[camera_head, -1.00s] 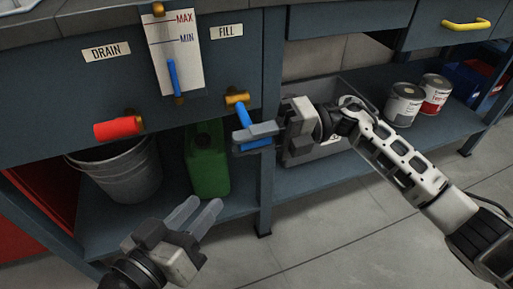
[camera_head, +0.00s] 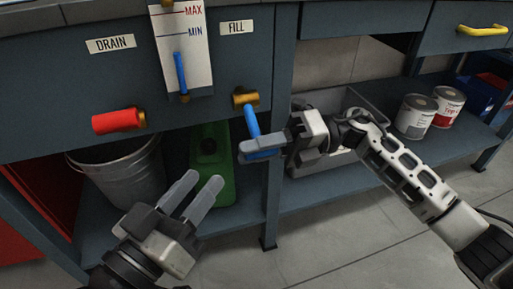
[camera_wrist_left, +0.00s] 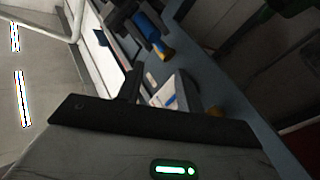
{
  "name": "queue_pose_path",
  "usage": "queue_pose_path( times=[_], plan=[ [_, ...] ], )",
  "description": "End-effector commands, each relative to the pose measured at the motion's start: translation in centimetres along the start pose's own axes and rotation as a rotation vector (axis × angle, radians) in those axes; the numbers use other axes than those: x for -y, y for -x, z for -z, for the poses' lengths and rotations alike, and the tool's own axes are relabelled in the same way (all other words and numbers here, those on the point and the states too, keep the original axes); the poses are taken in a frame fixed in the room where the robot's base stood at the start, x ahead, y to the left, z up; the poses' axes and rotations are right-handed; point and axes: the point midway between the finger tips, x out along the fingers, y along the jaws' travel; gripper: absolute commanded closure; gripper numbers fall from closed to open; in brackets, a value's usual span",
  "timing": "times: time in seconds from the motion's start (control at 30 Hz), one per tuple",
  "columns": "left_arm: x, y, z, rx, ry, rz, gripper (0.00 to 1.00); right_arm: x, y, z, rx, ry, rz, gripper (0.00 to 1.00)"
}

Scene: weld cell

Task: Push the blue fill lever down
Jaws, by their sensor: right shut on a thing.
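The blue fill lever (camera_head: 251,121) hangs steeply downward from its brass pivot (camera_head: 245,98) below the FILL label (camera_head: 236,28). My right gripper (camera_head: 262,147) is shut on the lever's lower end, and its fingers cover part of it. In the left wrist view the blue lever (camera_wrist_left: 150,27) shows near the top beside a brass fitting. My left gripper (camera_head: 203,182) is open and empty, low in front of the cabinet, left of the lever and apart from it. The gauge (camera_head: 184,50), with MAX and MIN marks, has a vertical blue bar (camera_head: 180,72) reaching below MIN.
The red drain handle (camera_head: 116,121) sticks out at the left, above a metal bucket (camera_head: 122,175). A green canister (camera_head: 212,160) stands behind my left gripper. A grey bin (camera_head: 325,160) and two cans (camera_head: 415,117) are on the lower shelf at right. The floor in front is clear.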

Motion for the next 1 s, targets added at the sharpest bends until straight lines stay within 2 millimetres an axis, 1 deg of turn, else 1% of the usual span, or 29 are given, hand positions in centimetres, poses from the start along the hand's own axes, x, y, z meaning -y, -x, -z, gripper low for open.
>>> queue_pose_path(
  times=[0.07,0.1,0.17,0.57,0.67,0.77,0.87,1.0],
  plan=[
    [0.0,0.0,0.0,0.000,0.000,0.000,0.64,0.2,0.1,-0.1,0.006,-0.006,0.005,1.00],
    [0.0,0.0,0.0,0.000,0.000,0.000,0.64,0.2,0.1,-0.1,0.006,-0.006,0.005,0.71],
    [0.0,0.0,0.0,0.000,0.000,0.000,0.64,0.2,0.1,-0.1,0.005,-0.006,0.004,0.55],
    [0.0,0.0,0.0,0.001,0.000,0.000,0.64,0.1,0.1,0.0,0.002,-0.002,0.001,0.55],
    [-0.1,0.0,0.0,0.004,0.003,0.000,0.64,0.0,0.5,-0.1,0.003,-0.002,0.003,0.55],
    [-0.1,0.0,0.0,0.018,0.015,-0.001,0.64,0.0,1.7,-0.1,0.004,-0.003,0.003,0.55],
    [-0.2,0.1,-0.3,0.044,0.044,0.002,0.64,-0.1,3.7,-0.1,0.006,-0.003,0.006,0.55],
    [-0.3,0.7,-1.4,0.104,0.111,0.020,0.64,-0.1,7.2,-0.2,0.007,-0.005,0.006,0.55]
  ],
)
